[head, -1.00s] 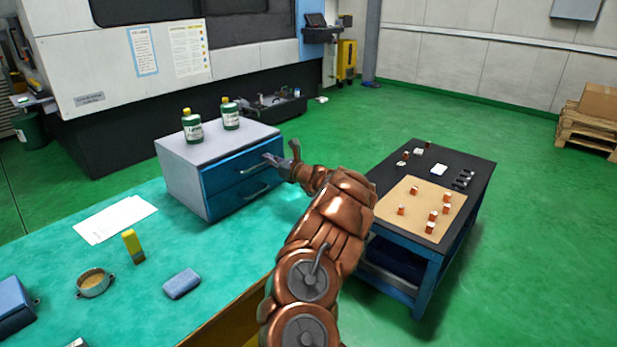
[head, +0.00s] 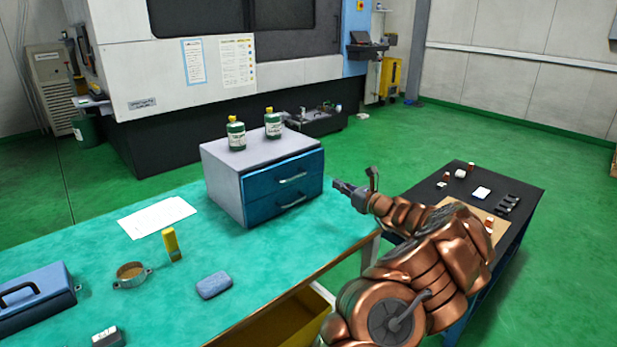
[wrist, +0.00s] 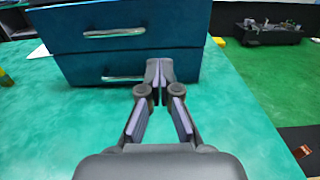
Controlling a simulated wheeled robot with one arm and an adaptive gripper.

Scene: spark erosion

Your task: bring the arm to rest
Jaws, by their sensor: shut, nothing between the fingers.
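My gripper (head: 347,187) is in the air just right of the drawer cabinet, with my copper-coloured arm reaching in from the lower right. In the wrist view my gripper (wrist: 159,72) has its fingertips together with nothing between them. The grey drawer cabinet (head: 222,180) stands on the green-topped bench. Its blue upper drawer (head: 270,184) seems to stand slightly out from the lower drawer (head: 262,208). In the wrist view the drawer fronts (wrist: 115,45) are beyond the fingertips. I cannot tell the exact gap.
Two green bottles (head: 236,134) stand on the cabinet. The bench (head: 100,250) carries paper (head: 157,216), a yellow block (head: 171,244), a round metal dish (head: 131,275), a blue-grey block (head: 214,285) and a blue box (head: 30,297). A dark side table (head: 440,190) with small parts is partly behind my arm.

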